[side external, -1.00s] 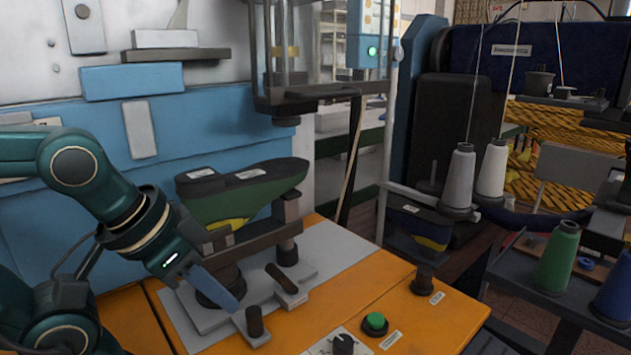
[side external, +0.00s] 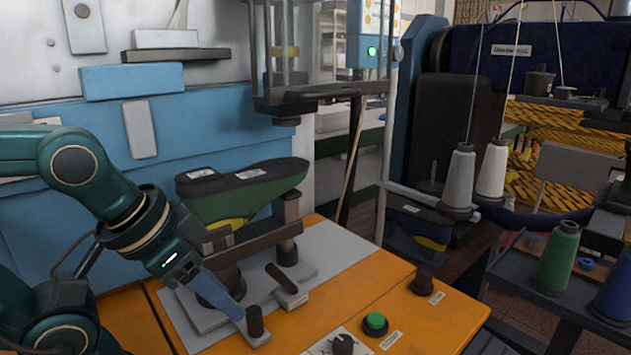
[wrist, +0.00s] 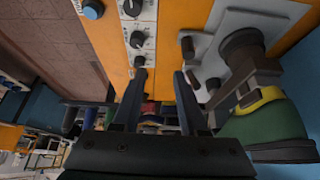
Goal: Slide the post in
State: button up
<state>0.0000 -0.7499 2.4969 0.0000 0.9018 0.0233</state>
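A short dark upright post (side external: 254,321) stands on a small light block at the front of the grey plate (side external: 345,245). A dark post also shows in the wrist view (wrist: 187,46), just beyond the right fingertip. The green and yellow shoe last (side external: 245,192) rests on dark supports above the plate. My gripper (side external: 238,314) points down toward the plate, its tips beside the short post; contact cannot be told. In the wrist view my gripper (wrist: 160,74) has its two fingers apart with nothing held between them.
A dark bar lies on a small block (side external: 291,296) near the post. The orange table (side external: 390,300) carries a green button (side external: 375,323), a dark knob (side external: 343,344) and another dark peg (side external: 423,281). Thread spools (side external: 458,180) stand at the right.

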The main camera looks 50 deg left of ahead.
jog(key=shift+o, duration=0.8)
jog(key=shift+w+a+r+m, duration=0.1)
jog(key=shift+w+r+m, duration=0.1)
jog(key=shift+w, duration=0.3)
jog(key=shift+w+a+r+m, duration=0.1)
jog(key=shift+w+r+m, duration=0.1)
jog(key=shift+w, duration=0.25)
jog(key=g, duration=0.5)
send_over(253, 310)
jog(key=shift+n, duration=0.4)
jog(key=f, duration=0.7)
jog(key=shift+w+d, duration=0.15)
jog(key=shift+d, duration=0.1)
jog(key=shift+a+f+g, duration=0.2)
jog(key=shift+f+g, duration=0.1)
jog(key=shift+f, duration=2.8)
grip_shut()
